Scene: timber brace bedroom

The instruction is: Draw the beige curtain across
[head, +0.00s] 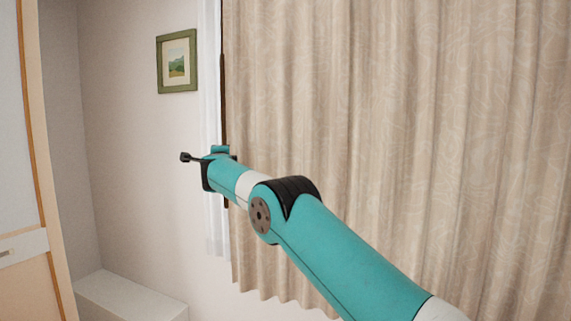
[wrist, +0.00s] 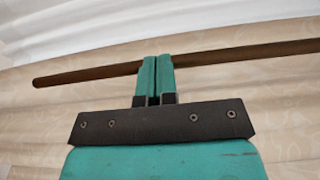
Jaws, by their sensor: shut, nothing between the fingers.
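The beige curtain (head: 400,110) hangs in folds across the middle and right of the head view. Its left edge lies near a dark brown upright rod (head: 223,90). In the wrist view the rod (wrist: 90,72) runs across the picture, with the patterned beige cloth (wrist: 285,90) behind and below it. My gripper (head: 220,151) is at the rod, by the curtain's left edge. In the wrist view its teal fingers (wrist: 154,62) are shut together, with nothing between them, and overlap the rod. I cannot tell whether they touch it.
A white sheer curtain (head: 213,230) hangs just left of the beige one. A framed picture (head: 177,62) is on the wall further left. A low white ledge or box (head: 130,298) stands below, and a wood-edged cabinet or door (head: 30,200) is at the far left.

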